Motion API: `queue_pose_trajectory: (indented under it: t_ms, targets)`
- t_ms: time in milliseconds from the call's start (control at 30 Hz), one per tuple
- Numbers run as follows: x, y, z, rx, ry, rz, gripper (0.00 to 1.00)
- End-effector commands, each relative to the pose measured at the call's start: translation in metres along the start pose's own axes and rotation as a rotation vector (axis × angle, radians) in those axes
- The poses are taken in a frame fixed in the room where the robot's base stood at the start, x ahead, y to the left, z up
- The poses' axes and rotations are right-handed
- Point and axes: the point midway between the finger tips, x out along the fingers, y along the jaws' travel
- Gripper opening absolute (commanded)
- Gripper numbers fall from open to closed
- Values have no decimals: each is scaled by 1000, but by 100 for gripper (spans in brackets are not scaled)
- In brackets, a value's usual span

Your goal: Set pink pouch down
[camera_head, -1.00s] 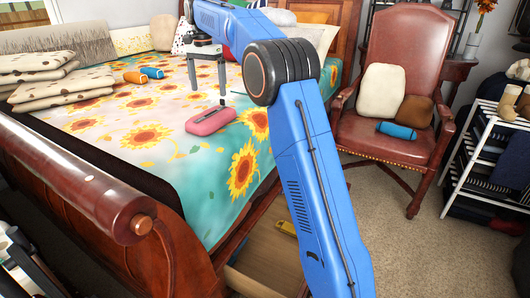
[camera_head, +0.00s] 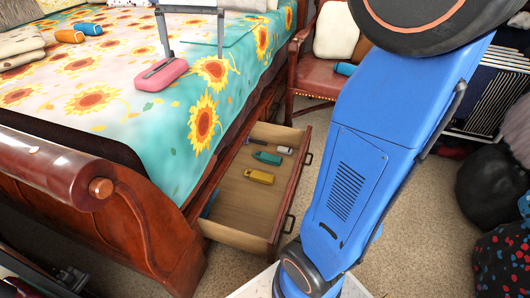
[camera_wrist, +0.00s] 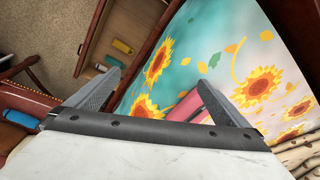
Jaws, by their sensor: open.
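The pink pouch (camera_head: 160,74) lies on the sunflower bedspread (camera_head: 120,112) near the bed's side edge. My gripper (camera_head: 194,56) is open and empty, its two fingers pointing down over the bed. In the head view its left finger overlaps the pouch's far side; whether it touches cannot be told. In the wrist view the pouch (camera_wrist: 187,105) shows beside the right finger of my gripper (camera_wrist: 158,78), partly hidden by it.
An open wooden drawer (camera_head: 238,208) juts out beneath the bed, holding a yellow item (camera_head: 259,177) and a green item (camera_head: 267,157). A leather chair (camera_head: 300,77) stands beyond. Orange (camera_head: 69,36) and blue (camera_head: 88,29) rolls lie farther back on the bed.

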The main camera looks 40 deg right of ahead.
Motion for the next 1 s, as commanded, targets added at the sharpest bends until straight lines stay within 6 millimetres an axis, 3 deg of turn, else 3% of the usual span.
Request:
queue_pose_trajectory:
  t_ms: [33,367,700,833,1000]
  targets:
    - [0,12,17,-24,10,-5,100]
    - [25,77,115,-195,81,-32,100]
    - [80,140,215,-372,160,-45,100]
    - [104,159,246,-429,186,-45,100]
    - [126,173,271,-478,207,-44,100]
